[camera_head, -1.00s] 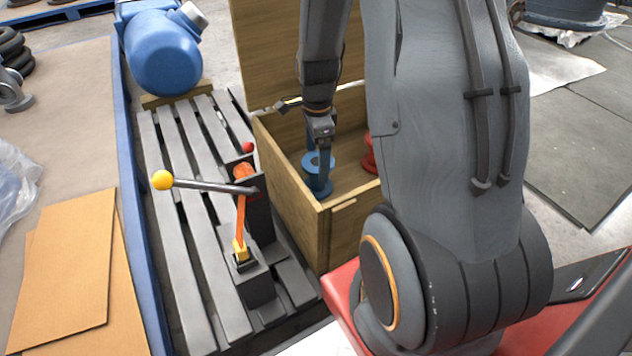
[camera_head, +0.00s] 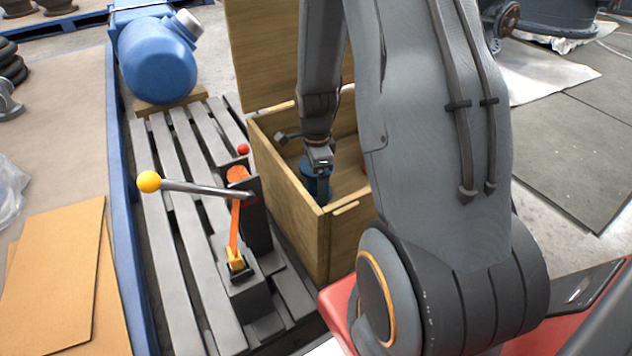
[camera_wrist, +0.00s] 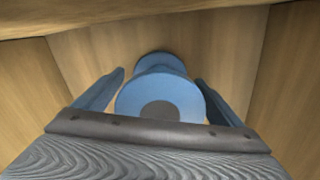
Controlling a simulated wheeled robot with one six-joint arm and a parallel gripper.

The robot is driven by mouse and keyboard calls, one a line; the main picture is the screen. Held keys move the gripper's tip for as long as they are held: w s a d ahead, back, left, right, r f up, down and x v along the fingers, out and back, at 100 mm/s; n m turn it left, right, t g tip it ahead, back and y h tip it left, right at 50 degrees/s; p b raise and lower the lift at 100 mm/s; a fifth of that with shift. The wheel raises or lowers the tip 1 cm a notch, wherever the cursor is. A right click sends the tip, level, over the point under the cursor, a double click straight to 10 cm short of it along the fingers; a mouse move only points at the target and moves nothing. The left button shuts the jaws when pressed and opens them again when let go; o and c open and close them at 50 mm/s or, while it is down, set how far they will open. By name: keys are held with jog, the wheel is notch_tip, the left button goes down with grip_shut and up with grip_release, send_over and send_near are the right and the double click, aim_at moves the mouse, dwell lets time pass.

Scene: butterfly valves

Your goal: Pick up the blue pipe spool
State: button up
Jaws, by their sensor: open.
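The blue pipe spool (camera_head: 316,184) stands inside the open wooden crate (camera_head: 287,196), partly hidden behind my gripper in the head view. In the wrist view the spool (camera_wrist: 160,92) shows its round flange with a dark bore, a narrower neck and a second flange beyond. My gripper (camera_wrist: 160,98) is open, with one finger on each side of the spool. A gap shows between each finger and the spool. In the head view my gripper (camera_head: 320,182) is down inside the crate at the spool.
A red object (camera_head: 364,158) in the crate is mostly hidden by my arm. The crate's lid (camera_head: 285,50) stands raised at the back.

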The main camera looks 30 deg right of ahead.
jog(key=shift+c, duration=0.2)
jog(key=shift+r, duration=0.1)
jog(key=c, duration=1.6)
